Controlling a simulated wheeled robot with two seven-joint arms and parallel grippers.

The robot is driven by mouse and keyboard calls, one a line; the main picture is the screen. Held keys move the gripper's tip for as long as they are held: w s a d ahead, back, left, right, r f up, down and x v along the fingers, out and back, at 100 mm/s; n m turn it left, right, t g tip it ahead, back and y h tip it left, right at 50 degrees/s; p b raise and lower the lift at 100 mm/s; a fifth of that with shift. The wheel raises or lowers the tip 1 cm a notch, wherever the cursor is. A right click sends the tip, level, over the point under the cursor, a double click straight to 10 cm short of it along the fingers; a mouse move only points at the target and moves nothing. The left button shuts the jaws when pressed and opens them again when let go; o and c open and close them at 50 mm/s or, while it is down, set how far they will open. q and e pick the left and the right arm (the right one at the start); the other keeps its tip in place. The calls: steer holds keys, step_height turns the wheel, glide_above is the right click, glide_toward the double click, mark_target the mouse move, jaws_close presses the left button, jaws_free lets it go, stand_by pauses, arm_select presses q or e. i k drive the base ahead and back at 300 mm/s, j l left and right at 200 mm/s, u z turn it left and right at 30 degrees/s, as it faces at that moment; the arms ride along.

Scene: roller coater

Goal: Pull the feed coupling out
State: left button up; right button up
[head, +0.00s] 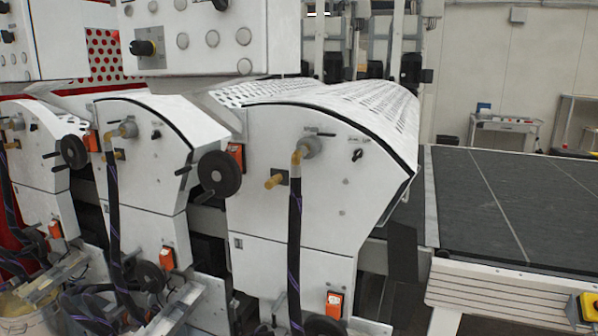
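A brass elbow coupling (297,158) sits at a round grey fitting (311,147) on the white side panel of the nearest coater unit. A black hose (295,240) hangs straight down from the elbow. A brass stub (275,181) sticks out of the panel just below and left of it. The middle unit has a similar brass elbow (115,132) at a grey fitting (129,128), also with a black hose (113,205). I cannot tell from the picture which one is the feed coupling. Neither of my grippers shows in the head view.
Black handwheels (218,174) and orange indicators (334,304) project from the units. A control box (187,37) overhangs the middle unit. A dark conveyor belt (510,200) lies at the right. A white bucket (30,312) stands at lower left. The hoses' lower ends are cluttered.

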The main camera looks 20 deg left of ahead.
mark_target(300, 152)
steer(key=l+u, duration=0.4)
steer(key=l, duration=1.05)
steer(key=i+l+u, duration=0.2)
steer(key=l, duration=0.2)
steer(key=l+u, duration=0.2)
steer(key=l, duration=0.15)
steer(key=i+l+u, duration=0.2)
steer(key=l, duration=0.25)
steer(key=i+l+u, duration=0.7)
steer(key=i, duration=0.45)
